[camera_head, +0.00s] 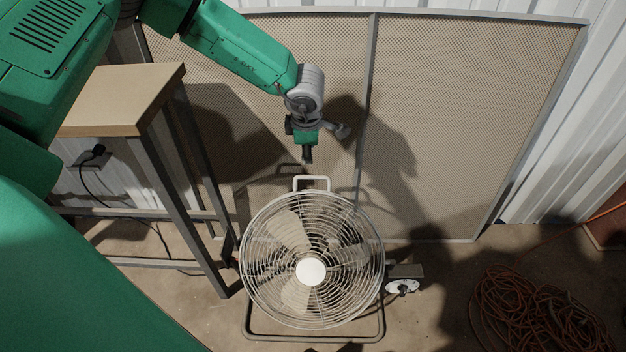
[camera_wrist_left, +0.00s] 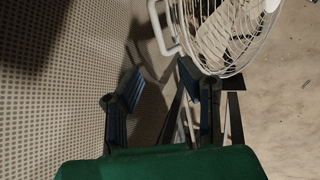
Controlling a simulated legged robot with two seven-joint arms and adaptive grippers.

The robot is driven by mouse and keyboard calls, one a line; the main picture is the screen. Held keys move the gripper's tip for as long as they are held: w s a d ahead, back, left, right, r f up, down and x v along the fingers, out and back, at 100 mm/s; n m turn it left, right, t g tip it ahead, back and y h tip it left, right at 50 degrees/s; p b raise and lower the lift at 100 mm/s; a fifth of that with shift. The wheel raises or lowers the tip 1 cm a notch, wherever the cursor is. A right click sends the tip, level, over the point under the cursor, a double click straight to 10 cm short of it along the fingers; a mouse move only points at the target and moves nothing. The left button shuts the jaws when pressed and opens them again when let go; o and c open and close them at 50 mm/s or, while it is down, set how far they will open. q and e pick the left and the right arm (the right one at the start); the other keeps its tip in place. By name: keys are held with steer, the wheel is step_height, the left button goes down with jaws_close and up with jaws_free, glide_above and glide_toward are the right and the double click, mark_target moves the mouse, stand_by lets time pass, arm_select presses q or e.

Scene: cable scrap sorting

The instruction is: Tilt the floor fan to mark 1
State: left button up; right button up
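The floor fan (camera_head: 311,271) stands on the concrete with its round wire cage tilted up toward the head camera. A pale loop handle (camera_head: 312,179) sticks out from the top of its cage. A white marked dial (camera_head: 402,287) is on a small box at the fan's right side; its marks are too small to read. My left gripper (camera_head: 307,158) hangs just above the handle, apart from it. In the left wrist view its two dark fingers (camera_wrist_left: 158,88) are spread with nothing between them, and the handle (camera_wrist_left: 162,30) lies beyond them. My right gripper is not seen.
A wooden-topped metal table (camera_head: 128,100) stands left of the fan. A mesh panel (camera_head: 450,120) rises behind it. A coiled orange cable (camera_head: 540,310) lies on the floor at the right. Floor between the dial and the coil is clear.

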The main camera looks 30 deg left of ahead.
mark_target(313, 177)
arm_select(q)
steer(key=b+x, duration=0.1)
steer(key=x, duration=0.3)
steer(key=b+x, duration=0.2)
steer(key=x, duration=0.2)
steer(key=b+x, duration=0.2)
steer(key=x, duration=0.2)
steer(key=shift+w+d+f, duration=0.15)
steer(key=shift+w+d, duration=0.2)
steer(key=shift+d, duration=0.05)
steer(key=shift+w+a+f, duration=0.1)
steer(key=shift+a+f, duration=0.15)
steer(key=shift+f, duration=0.25)
steer(key=shift+a+f, duration=0.15)
steer(key=shift+a, duration=0.05)
steer(key=shift+d, duration=0.2)
jaws_close()
